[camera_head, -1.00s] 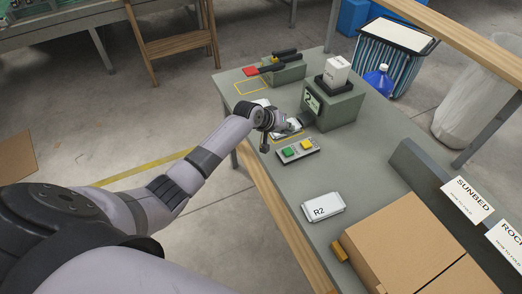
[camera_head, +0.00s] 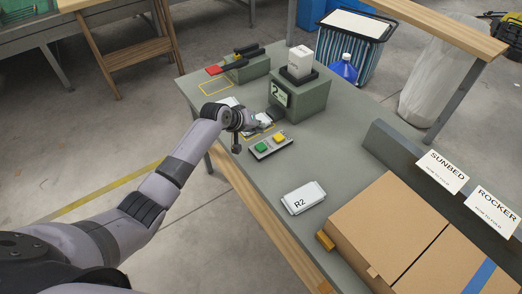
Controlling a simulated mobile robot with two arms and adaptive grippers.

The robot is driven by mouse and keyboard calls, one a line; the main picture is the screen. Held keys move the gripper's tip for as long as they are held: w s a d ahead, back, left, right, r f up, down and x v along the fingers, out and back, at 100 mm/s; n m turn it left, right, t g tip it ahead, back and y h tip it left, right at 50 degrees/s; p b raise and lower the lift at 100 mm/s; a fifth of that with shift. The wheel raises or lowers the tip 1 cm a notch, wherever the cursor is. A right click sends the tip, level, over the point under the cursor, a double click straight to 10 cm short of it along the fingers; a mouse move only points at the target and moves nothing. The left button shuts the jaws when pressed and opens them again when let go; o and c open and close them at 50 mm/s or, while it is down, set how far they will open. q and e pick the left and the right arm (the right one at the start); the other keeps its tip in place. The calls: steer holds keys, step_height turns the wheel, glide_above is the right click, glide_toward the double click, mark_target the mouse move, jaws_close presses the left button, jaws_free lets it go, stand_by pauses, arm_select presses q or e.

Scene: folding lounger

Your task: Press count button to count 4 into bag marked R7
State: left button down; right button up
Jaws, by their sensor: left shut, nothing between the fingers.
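The green-grey counter machine (camera_head: 312,97) stands on the table with a "2" on its display (camera_head: 279,94) and a white box (camera_head: 300,58) on top. My left gripper (camera_head: 251,121) is shut and empty, left of the machine and just behind the panel. A whitish bag (camera_head: 264,119) lies by the machine, partly hidden by the gripper; its mark is unreadable. I cannot see R7 anywhere. My right gripper is out of view.
A white packet marked R2 (camera_head: 304,198) lies on the near table (camera_head: 345,140). Cardboard boxes (camera_head: 390,225) fill the near right, beside SUNBED (camera_head: 443,171) and ROCKER (camera_head: 492,207) cards. A second green-grey device with a red part (camera_head: 214,70) stands at the far left end.

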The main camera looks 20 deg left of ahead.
arm_select(q)
steer(key=b, duration=0.3)
glide_above(259, 145)
step_height(259, 145, down, 4)
steer(key=shift+f, duration=0.15)
steer(key=shift+f+b, duration=0.35)
steer(key=shift+f, duration=0.3)
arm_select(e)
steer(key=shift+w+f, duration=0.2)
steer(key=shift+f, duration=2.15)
arm_select(q)
steer(key=shift+f, duration=0.1)
steer(key=shift+f, duration=0.3)
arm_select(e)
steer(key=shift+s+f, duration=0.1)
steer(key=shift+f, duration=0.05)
arm_select(q)
steer(key=shift+f+b, duration=0.45)
steer(key=shift+f, duration=0.15)
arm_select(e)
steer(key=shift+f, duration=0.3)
arm_select(q)
steer(key=shift+r, duration=0.1)
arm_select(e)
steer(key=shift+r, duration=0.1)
arm_select(q)
steer(key=shift+r+p, duration=0.9)
steer(key=shift+p, duration=0.15)
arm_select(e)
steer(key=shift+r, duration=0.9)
